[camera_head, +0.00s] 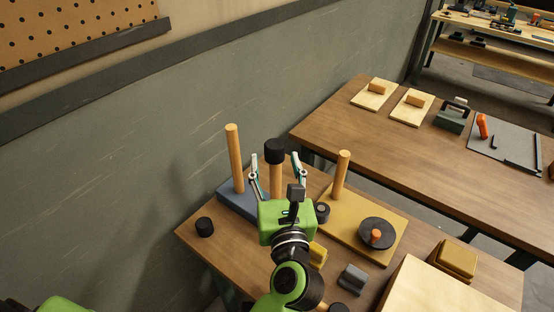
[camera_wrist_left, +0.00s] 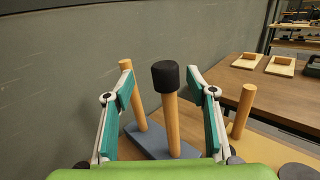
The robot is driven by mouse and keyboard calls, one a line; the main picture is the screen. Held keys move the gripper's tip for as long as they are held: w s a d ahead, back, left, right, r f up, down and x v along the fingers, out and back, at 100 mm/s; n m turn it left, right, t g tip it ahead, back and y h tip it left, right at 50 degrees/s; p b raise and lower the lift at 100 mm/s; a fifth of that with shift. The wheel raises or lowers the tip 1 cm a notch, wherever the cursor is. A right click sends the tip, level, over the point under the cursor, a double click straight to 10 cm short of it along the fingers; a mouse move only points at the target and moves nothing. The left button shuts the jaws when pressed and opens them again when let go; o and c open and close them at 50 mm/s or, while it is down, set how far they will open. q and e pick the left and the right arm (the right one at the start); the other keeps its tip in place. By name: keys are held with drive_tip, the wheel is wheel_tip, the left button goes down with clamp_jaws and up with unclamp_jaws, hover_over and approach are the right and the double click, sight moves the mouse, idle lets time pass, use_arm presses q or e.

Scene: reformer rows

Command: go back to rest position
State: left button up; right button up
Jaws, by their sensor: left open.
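My left gripper (camera_head: 274,158) is open over the near table, its two fingers spread wide. A wooden post with a black cap (camera_head: 274,151) stands upright on the blue-grey base (camera_head: 229,200) and shows between the fingers. In the left wrist view, the black cap (camera_wrist_left: 166,74) sits between the open fingers (camera_wrist_left: 160,78), with clear gaps on both sides. A bare wooden post (camera_head: 235,158) stands at the left end of the same base. My gripper body hides the base's near part. My right gripper is not in view.
A yellow base (camera_head: 385,250) with a wooden post (camera_head: 341,174) and a dark disc (camera_head: 377,233) lies to the right. Small black (camera_head: 204,227), yellow and grey pieces stand nearby. A wall (camera_head: 120,180) runs along the left. A second table (camera_head: 400,145) stands behind.

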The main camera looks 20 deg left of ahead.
sight(276, 143)
use_arm(q)
drive_tip(key=shift+n, duration=0.4)
drive_tip(key=x, duration=0.7)
drive_tip(key=shift+w+d+f, duration=0.15)
drive_tip(key=shift+w+d, duration=0.1)
drive_tip(key=shift+w, duration=0.25)
drive_tip(key=shift+s+d+r+p, duration=0.1)
drive_tip(key=shift+s+r+p, duration=0.1)
drive_tip(key=shift+r+p, duration=0.15)
